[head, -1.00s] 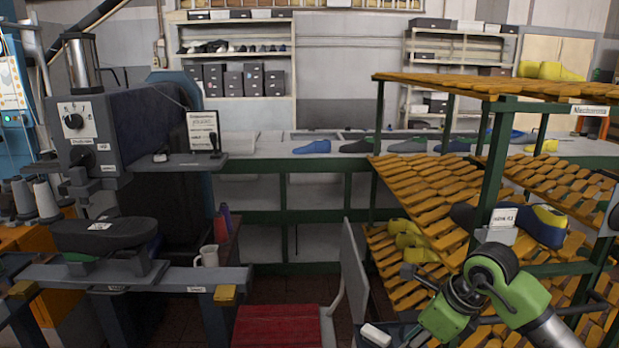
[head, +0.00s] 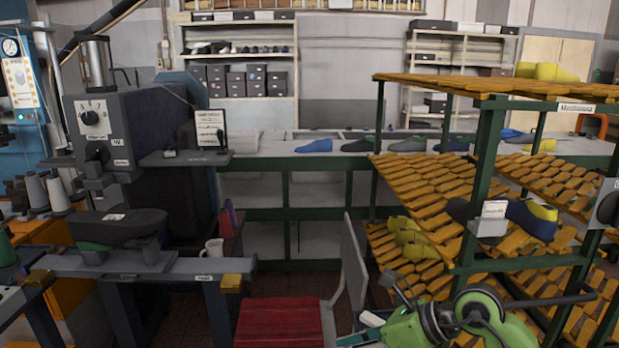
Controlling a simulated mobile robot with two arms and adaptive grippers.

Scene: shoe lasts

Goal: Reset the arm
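My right arm (head: 480,312), with green joint covers, comes in at the bottom right in front of the slatted rack. A pale piece at its left end (head: 366,326), low beside the chair, may be part of the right gripper. The fingers cannot be made out, so I cannot tell whether it is open or shut. No held object shows. My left arm and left gripper are not in view.
A rack with orange slatted shelves (head: 420,190) stands right, holding yellow and blue lasts (head: 532,218). A chair with a red seat (head: 278,320) is at the bottom middle. A grey machine (head: 125,130) stands left, near a white mug (head: 213,248). Several lasts lie on the back bench (head: 270,147).

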